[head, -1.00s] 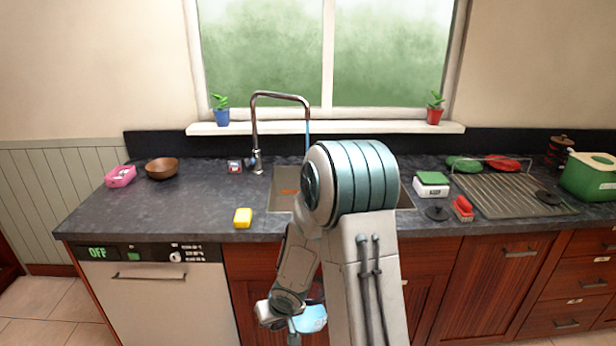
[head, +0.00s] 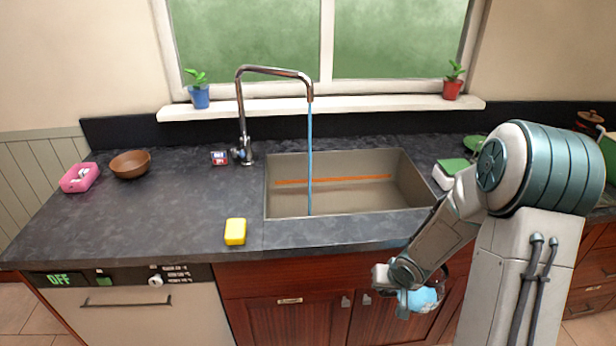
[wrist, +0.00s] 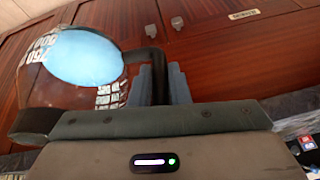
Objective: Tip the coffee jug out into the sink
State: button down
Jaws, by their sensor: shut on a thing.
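The coffee jug (head: 425,298) is clear with light blue contents, and it hangs in front of the red-brown cabinet doors, below the counter edge. It also shows at the upper left of the wrist view (wrist: 88,55), with white markings and a dark handle. My gripper (head: 403,300) is shut on that handle; its fingers also show in the wrist view (wrist: 160,84). The sink (head: 350,203) is a sunken metal basin in the counter, up and to the left of the jug. A thin blue stream (head: 310,150) runs from the tap (head: 242,120) into it.
An orange strip (head: 335,181) lies in the sink. A yellow sponge (head: 235,231) sits at the counter's front, left of the sink. A brown bowl (head: 130,164) and pink container (head: 80,177) stand farther left. A green-and-white item (head: 449,173) is right of the sink.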

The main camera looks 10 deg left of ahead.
notch_tip(320, 180, down, 6)
jog(key=b, duration=0.5)
jog(key=shift+d+f, duration=0.2)
jog(key=shift+d, duration=0.15)
jog(key=shift+a, duration=0.1)
